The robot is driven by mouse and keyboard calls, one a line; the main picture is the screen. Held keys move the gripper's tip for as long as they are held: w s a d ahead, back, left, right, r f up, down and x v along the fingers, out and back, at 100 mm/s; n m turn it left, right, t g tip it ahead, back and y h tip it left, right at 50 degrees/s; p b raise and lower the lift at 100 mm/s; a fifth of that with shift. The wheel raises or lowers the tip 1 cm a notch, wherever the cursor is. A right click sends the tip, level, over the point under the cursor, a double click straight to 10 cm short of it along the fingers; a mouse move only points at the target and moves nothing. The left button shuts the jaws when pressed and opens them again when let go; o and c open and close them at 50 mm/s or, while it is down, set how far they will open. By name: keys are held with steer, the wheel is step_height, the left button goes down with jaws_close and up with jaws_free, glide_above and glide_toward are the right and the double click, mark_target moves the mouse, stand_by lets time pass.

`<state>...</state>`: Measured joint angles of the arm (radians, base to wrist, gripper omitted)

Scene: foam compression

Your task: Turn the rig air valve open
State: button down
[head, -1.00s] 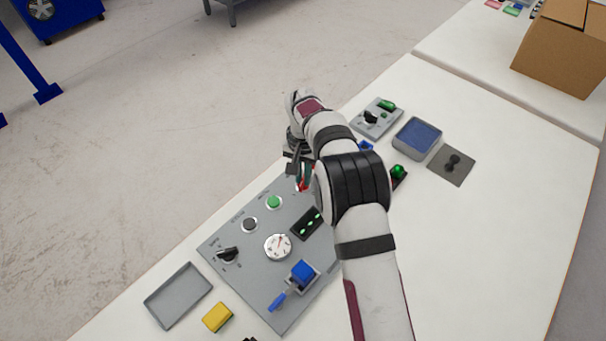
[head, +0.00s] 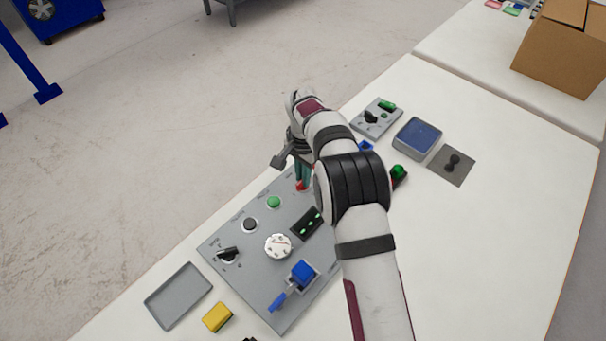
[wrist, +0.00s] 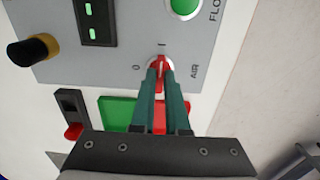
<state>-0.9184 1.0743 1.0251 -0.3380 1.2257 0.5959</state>
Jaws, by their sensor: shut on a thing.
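The air valve has a red handle with a white stripe (wrist: 160,64) and sits on the grey rig panel (wrist: 205,60) in the wrist view. "AIR", "0" and "I" are printed around it, and the handle lies in line with the "I". My gripper (wrist: 161,75) has its teal fingers on either side of the handle, shut on it. In the head view my gripper (head: 302,184) stands at the panel's far edge, with red of the valve handle (head: 301,187) at its fingertips. My arm hides part of the panel.
A grey tray (head: 178,295) and yellow block (head: 217,317) lie nearby.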

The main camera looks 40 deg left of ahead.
steer(key=shift+w, duration=0.1)
steer(key=c, duration=0.9)
jaws_free()
step_height(320, 180, up, 16)
steer(key=shift+f, duration=0.1)
